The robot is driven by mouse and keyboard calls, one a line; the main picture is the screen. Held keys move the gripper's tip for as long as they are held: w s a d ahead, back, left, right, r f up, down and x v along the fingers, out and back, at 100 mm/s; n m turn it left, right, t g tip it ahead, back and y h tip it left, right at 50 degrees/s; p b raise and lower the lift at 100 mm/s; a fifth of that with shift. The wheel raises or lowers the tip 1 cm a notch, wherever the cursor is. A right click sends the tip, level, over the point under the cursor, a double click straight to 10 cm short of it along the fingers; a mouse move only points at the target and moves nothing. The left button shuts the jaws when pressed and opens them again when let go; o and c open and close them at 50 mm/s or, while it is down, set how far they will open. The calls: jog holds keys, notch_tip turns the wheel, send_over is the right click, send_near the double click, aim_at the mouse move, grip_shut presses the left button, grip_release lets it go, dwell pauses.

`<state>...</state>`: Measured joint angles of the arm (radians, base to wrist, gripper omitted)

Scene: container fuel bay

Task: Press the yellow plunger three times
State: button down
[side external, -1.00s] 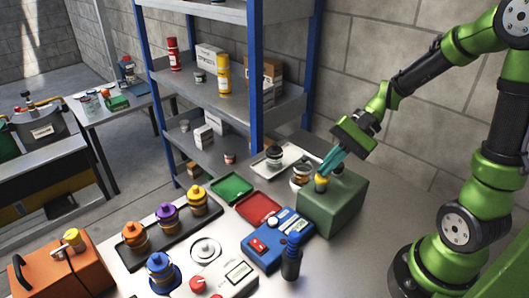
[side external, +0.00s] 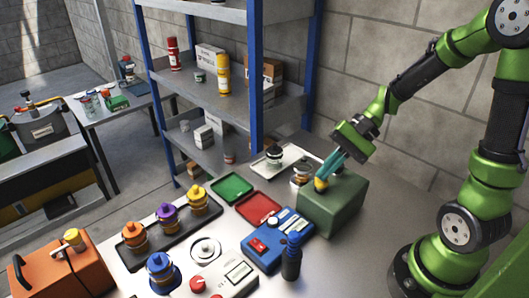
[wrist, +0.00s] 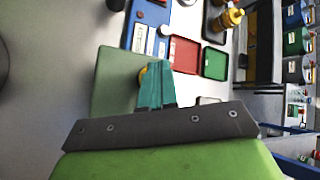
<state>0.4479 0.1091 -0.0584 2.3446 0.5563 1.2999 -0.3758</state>
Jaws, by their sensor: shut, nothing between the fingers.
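The yellow plunger (side external: 320,185) stands on top of the green box (side external: 333,211) at the back right of the table. My gripper (side external: 324,179), with teal fingers, is shut and empty, and its fingertips are at the plunger's top; I cannot tell whether they touch or press it. In the wrist view the shut fingers (wrist: 153,72) cover most of the plunger, and only a yellow edge (wrist: 142,75) shows at their left. The green box also shows in the wrist view (wrist: 115,85).
Beside the box are a red tray (side external: 258,207), a blue device (side external: 278,238) and a dark blue-topped bottle (side external: 291,258). A white tray (side external: 298,156) with jars lies behind. Orange, purple and yellow containers stand on a black tray (side external: 168,238). Bare tabletop lies right of the box (side external: 385,205).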

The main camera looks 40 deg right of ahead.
jog(key=shift+f, duration=0.6)
dwell(0.3)
jog(key=shift+r, duration=1.8)
jog(key=shift+r, duration=0.1)
jog(key=shift+r, duration=2.4)
notch_tip(320, 180, up, 4)
jog(key=shift+f, duration=0.1)
dwell(0.3)
